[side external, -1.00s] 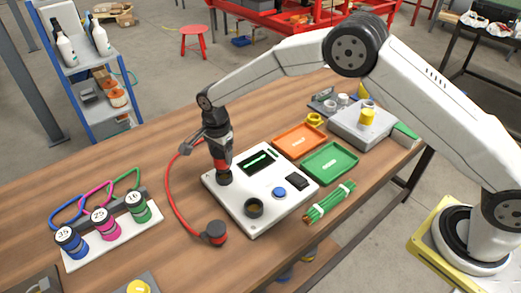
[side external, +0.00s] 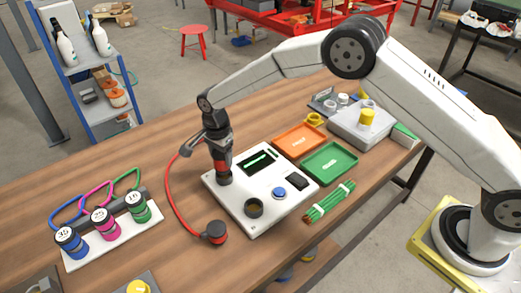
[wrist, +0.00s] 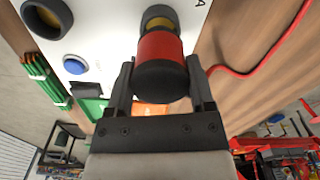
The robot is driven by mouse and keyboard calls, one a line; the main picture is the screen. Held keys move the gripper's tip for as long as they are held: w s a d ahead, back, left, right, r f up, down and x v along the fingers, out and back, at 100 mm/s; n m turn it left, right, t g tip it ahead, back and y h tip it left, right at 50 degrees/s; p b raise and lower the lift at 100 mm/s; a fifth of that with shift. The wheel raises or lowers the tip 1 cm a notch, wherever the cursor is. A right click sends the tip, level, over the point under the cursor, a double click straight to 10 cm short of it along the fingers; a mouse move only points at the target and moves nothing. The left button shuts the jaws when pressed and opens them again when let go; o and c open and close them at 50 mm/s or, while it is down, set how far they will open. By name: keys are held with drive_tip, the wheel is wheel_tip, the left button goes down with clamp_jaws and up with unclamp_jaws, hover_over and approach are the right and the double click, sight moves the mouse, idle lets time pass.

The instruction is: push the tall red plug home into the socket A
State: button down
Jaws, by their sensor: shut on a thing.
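The tall red plug (wrist: 160,48) has a red body and a black end. My gripper (wrist: 160,68) is shut on it, with one finger on each side. In the side view the plug (side external: 222,164) stands roughly upright under my gripper (side external: 217,146), over the left part of the white panel (side external: 243,216). Socket A (wrist: 160,14), a dark ring beside the printed letter A, lies at the plug's far end and is partly hidden by it. The plug's lower end meets the socket area; how deep it sits I cannot tell.
A second dark round socket (side external: 254,208), a blue button (side external: 279,193) and a black switch (side external: 297,181) are on the panel. A red cable (side external: 172,205) curves along the left to a black-and-red piece (side external: 214,233). Orange (side external: 318,148) and green (side external: 350,153) trays lie behind.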

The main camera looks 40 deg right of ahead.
drive_tip(key=shift+f, duration=1.5)
idle(0.8)
unclamp_jaws()
drive_tip(key=shift+r, duration=3.95)
